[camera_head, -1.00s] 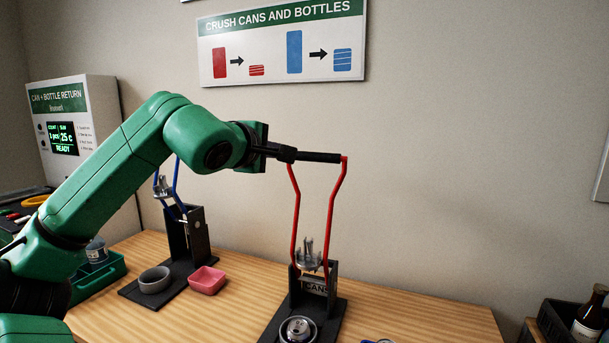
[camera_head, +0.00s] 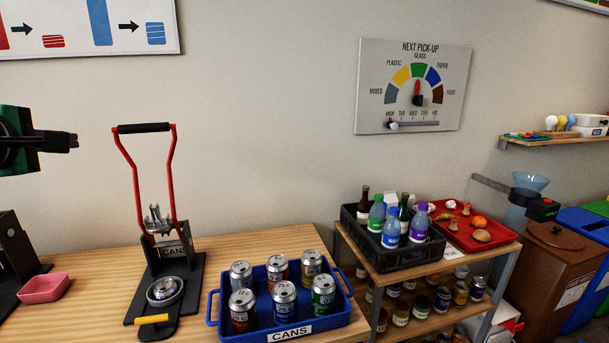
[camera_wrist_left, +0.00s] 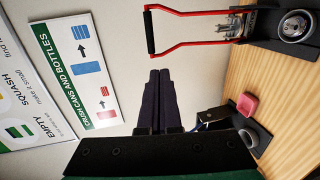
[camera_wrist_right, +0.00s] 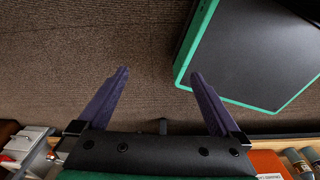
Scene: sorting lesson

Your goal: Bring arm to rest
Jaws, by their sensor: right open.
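My left gripper (camera_head: 62,142) is at the left edge of the head view, held in the air to the left of the red-handled can crusher (camera_head: 169,218). In the left wrist view its two dark fingers (camera_wrist_left: 160,78) lie together with nothing between them. The crusher's raised handle (camera_head: 144,128) is clear of the gripper, and a can (camera_head: 164,291) is in its base. My right gripper (camera_wrist_right: 160,85) is only in the right wrist view, with its fingers wide apart and empty, above the brown carpet.
A blue tray (camera_head: 285,335) of several cans stands right of the crusher. A pink dish (camera_head: 44,288) is on the left. Further right is a shelf with a black crate (camera_head: 375,250) of bottles and a red tray (camera_head: 455,238). A green-edged dark panel (camera_wrist_right: 255,50) is near my right gripper.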

